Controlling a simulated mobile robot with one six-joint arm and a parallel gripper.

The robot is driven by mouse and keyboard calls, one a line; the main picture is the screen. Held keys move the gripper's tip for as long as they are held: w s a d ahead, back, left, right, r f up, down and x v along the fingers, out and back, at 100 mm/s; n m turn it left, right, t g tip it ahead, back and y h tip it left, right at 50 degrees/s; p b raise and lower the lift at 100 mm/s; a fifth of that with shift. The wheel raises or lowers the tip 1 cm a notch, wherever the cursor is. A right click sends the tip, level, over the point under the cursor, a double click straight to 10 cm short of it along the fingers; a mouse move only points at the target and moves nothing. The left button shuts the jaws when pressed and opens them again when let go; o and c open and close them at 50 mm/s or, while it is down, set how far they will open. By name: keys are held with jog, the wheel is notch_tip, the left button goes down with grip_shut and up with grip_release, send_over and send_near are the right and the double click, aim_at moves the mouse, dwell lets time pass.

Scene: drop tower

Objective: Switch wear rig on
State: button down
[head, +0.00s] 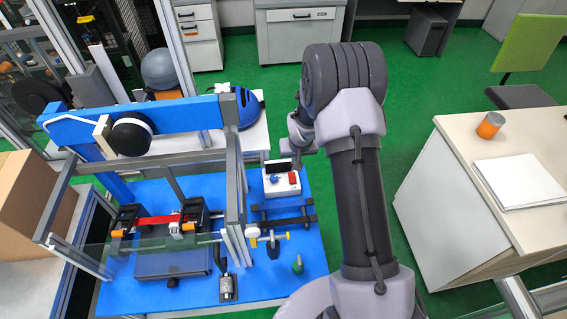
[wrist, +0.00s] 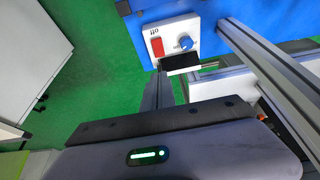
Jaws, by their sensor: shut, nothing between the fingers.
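The wear rig's white control box (head: 281,187) sits on the blue bench top, right of the rig frame. It carries a red switch (head: 293,177), a blue knob (head: 274,181) and a black display. In the wrist view the box (wrist: 172,32) appears upside down, with the red switch (wrist: 157,47) beside an "off" label, the blue knob (wrist: 185,43) and the black display (wrist: 180,62). My gripper (wrist: 160,80) is shut and empty, its fingers pointing toward the box near the display edge. Whether it touches the box cannot be told. In the head view my arm partly hides the gripper.
The rig's grey frame (head: 234,180) and blue beam (head: 75,130) stand close left of the box. A blue helmet-like object (head: 247,107) stands behind. A white counter (head: 460,135) with an orange-banded cup (head: 490,125) is at right. Green floor lies between.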

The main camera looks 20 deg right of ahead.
jog(key=shift+f, duration=0.3)
jog(key=b, duration=0.5)
send_near(292, 173)
jog(key=x, duration=0.6)
jog(key=shift+a+f, duration=0.1)
jog(key=shift+w+f, duration=0.15)
jog(key=shift+f, duration=0.15)
